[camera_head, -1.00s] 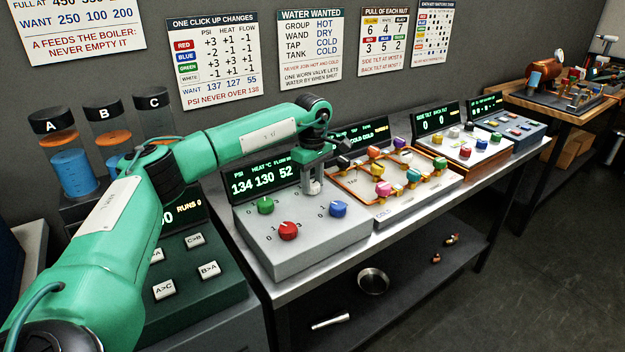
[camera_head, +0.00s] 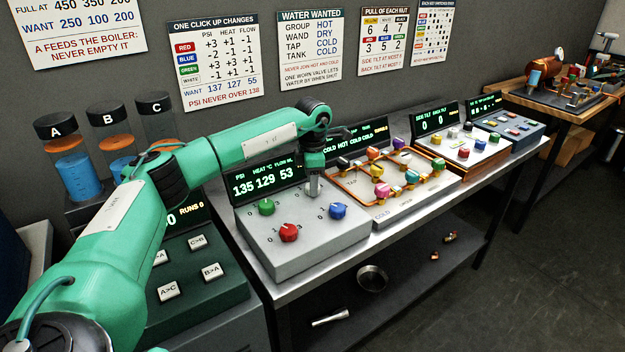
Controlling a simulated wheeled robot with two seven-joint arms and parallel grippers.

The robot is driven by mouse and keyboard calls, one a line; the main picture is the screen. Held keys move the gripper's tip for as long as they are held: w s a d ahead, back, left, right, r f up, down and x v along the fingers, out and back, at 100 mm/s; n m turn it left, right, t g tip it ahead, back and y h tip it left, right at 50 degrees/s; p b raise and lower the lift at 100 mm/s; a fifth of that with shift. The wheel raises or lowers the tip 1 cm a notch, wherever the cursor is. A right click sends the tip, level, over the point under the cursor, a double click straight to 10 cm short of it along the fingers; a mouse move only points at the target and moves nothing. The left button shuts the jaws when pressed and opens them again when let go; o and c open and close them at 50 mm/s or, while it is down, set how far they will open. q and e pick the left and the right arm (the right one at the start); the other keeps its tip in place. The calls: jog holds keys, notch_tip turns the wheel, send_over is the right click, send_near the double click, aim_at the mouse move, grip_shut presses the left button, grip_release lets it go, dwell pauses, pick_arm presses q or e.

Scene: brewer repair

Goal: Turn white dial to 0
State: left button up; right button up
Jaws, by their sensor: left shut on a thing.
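The grey dial box (camera_head: 300,255) stands on the metal bench with green (camera_head: 266,207), red (camera_head: 289,232) and blue (camera_head: 338,211) dials on its sloped top. My left gripper (camera_head: 313,190) reaches down to the back right of that top, just behind the blue dial. It is shut on the white dial, which the fingers almost wholly hide, so its pointer cannot be read. The box's display (camera_head: 266,184) reads PSI 135, HEAT 129, FLOW 53. My right gripper is not in view.
A dark green button box (camera_head: 205,275) stands to the left under my arm. A panel of coloured valves (camera_head: 415,205) stands close on the right, with more panels beyond. Wall charts (camera_head: 213,65) hang behind. The lower shelf (camera_head: 400,300) holds a few loose items.

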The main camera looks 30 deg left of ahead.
pick_arm(q)
jog(key=shift+n, duration=1)
jog(key=n+p, duration=0.1)
jog(key=n, duration=0.2)
jog(key=shift+n, duration=0.3)
jog(key=n+p, duration=0.1)
jog(key=n, duration=0.5)
jog(key=shift+r, duration=0.1)
jog(key=shift+n+p, duration=0.3)
jog(key=shift+n, duration=2.1)
jog(key=shift+w, duration=0.1)
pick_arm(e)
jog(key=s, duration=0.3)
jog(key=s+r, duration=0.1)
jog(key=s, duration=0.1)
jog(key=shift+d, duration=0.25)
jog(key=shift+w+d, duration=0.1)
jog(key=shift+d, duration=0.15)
